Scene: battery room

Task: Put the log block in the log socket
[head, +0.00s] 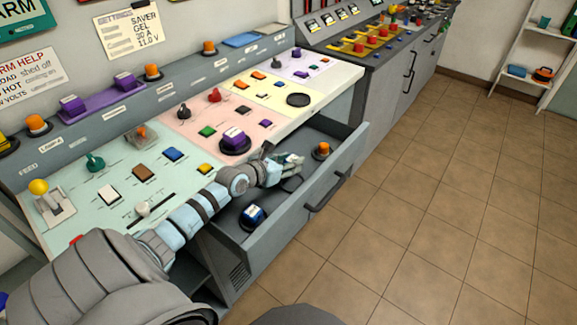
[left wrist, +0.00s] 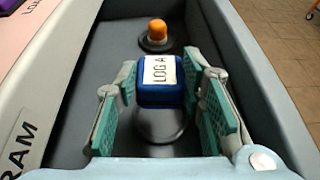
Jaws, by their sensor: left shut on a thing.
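The log block (left wrist: 160,82) is blue with a white label reading "LOG A". In the left wrist view it sits between the green pads of my left gripper (left wrist: 166,88), which is shut on it. A round dark disc, perhaps the log socket (left wrist: 160,124), shows just below the block; I cannot tell whether they touch. In the head view my left gripper (head: 290,166) is inside the open drawer (head: 318,192), and the hand hides the block. My right gripper is not in view.
An orange knob on a dark round base (head: 322,150) stands beyond the gripper. Another blue block with a white label (head: 253,215) is in the drawer's near part. The drawer walls flank the hand. The sloped console (head: 130,200) carries several buttons.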

